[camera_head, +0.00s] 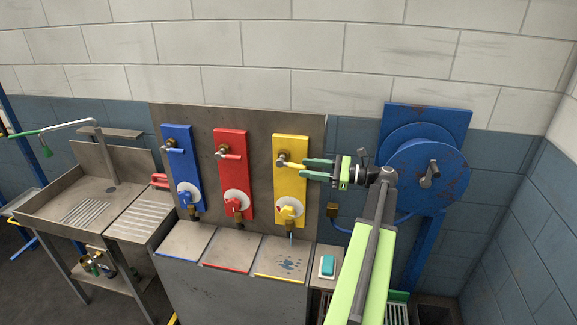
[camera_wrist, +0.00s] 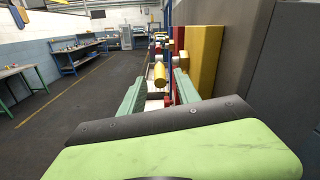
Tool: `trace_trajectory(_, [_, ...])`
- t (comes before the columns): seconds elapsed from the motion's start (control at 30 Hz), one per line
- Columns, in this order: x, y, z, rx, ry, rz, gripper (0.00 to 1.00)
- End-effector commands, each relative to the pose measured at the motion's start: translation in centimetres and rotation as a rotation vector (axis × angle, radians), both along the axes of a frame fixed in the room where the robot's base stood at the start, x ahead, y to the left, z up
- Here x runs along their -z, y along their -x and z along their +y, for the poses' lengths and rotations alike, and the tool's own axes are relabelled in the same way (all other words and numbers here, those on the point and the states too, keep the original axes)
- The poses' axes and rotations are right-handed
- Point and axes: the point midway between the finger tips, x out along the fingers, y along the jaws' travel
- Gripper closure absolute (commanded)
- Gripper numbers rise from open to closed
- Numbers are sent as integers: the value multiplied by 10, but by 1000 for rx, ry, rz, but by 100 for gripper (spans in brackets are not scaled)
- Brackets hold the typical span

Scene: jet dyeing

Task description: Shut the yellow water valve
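The yellow valve panel (camera_head: 291,190) is on the grey backboard, right of the red and blue ones. Its upper valve has a short yellow handle (camera_head: 296,165) lying sideways, pointing right towards my gripper. Below it is a yellow knob (camera_head: 288,211) on a white dial. My gripper (camera_head: 304,168) is open and points left, with its green fingertips close around the handle's end. In the wrist view, the yellow handle (camera_wrist: 160,75) shows end-on between the spread fingers (camera_wrist: 159,86). I cannot tell whether they touch it. Bluish water shows under the yellow spout (camera_head: 291,235).
The red panel (camera_head: 232,178) and blue panel (camera_head: 180,165) stand left, with similar valves. A blue reel (camera_head: 425,175) is close on the right. A sink (camera_head: 70,200) is at far left. A teal-topped box (camera_head: 327,266) sits below my arm. Dark drops mark the yellow-edged tray (camera_head: 270,270).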

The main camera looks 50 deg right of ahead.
Motion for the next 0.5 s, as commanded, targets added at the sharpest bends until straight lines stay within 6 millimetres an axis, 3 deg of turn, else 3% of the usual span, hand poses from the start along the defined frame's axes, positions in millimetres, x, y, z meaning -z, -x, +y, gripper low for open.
trace_trajectory(0.2, [0, -42, 26, -1, 0, 0, 61])
trace_trajectory(0.5, [0, -63, 37, 1, 0, 1, 61])
